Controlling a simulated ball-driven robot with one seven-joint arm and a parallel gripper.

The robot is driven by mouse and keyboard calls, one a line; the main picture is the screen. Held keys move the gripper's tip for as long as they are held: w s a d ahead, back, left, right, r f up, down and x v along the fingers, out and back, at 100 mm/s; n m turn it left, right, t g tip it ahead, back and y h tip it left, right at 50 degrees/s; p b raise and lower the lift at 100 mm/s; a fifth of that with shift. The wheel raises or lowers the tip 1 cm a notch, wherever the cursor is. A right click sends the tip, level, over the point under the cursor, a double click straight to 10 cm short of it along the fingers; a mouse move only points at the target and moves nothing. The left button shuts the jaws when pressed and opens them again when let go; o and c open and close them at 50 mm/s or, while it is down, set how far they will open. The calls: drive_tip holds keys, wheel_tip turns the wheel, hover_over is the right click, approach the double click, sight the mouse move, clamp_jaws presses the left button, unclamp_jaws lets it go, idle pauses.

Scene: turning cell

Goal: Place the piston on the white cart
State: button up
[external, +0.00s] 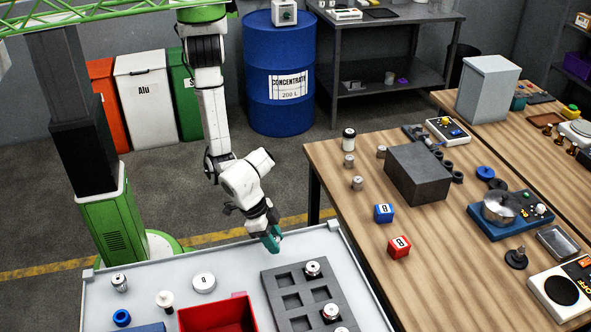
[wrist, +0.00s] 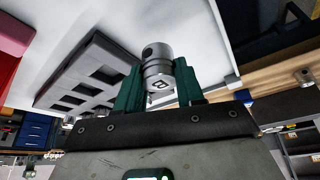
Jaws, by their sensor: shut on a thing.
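My gripper (external: 272,240) hangs over the far edge of the white cart (external: 240,262). Its teal fingers are shut on the piston (wrist: 158,68), a grey metal cylinder with a dark round hole in its side and a square mark on its end. In the wrist view the piston sits between the two fingertips (wrist: 157,88), with the white cart top (wrist: 185,30) behind it. In the external view the piston cannot be made out at the fingers. How far it is above the cart top is hard to tell.
The cart carries a grey tray with square pockets (external: 285,283) holding several metal parts, a red bin (external: 210,318), a white disc (external: 203,283) and a small metal part (external: 120,282). A wooden table (external: 430,245) stands to the right. The cart's far middle is bare.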

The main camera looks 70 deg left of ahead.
drive_tip(key=shift+f+b, duration=0.4)
drive_tip(key=shift+f, duration=1.35)
drive_tip(key=shift+f, duration=0.2)
drive_tip(key=o, duration=1.1)
drive_tip(key=shift+r, duration=0.15)
